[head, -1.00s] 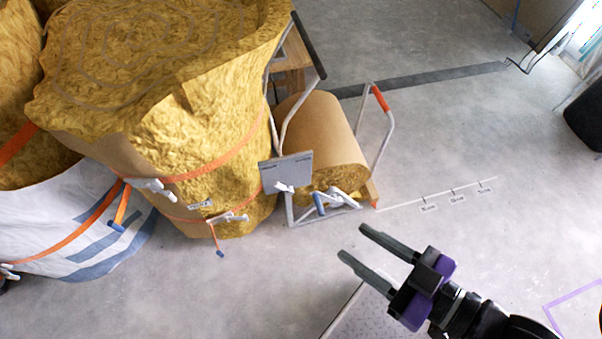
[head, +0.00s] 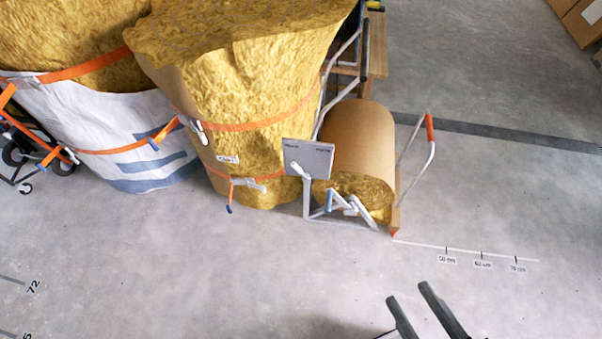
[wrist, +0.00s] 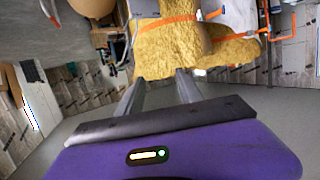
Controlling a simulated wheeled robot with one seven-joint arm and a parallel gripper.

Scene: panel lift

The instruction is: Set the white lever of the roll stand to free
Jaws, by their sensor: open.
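The roll stand (head: 342,222) is a grey metal frame holding a brown-wrapped roll (head: 357,138), right of the middle in the head view. A grey plate (head: 318,160) with small lettering, too small to read, is at its front left. A white lever (head: 302,171) sits at the plate's lower left edge; its setting cannot be told. Another crank-like part with a blue grip (head: 329,201) is at the roll's end. My gripper (head: 408,292) is open and empty, low in the head view, apart from the stand. Its two fingers (wrist: 160,77) also show in the wrist view.
Large yellow bundles (head: 235,110) with orange straps stand left of the roll stand. A bent rail with an orange grip (head: 430,128) rises at its right. A marked floor line (head: 465,251) runs right. The floor in front is clear.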

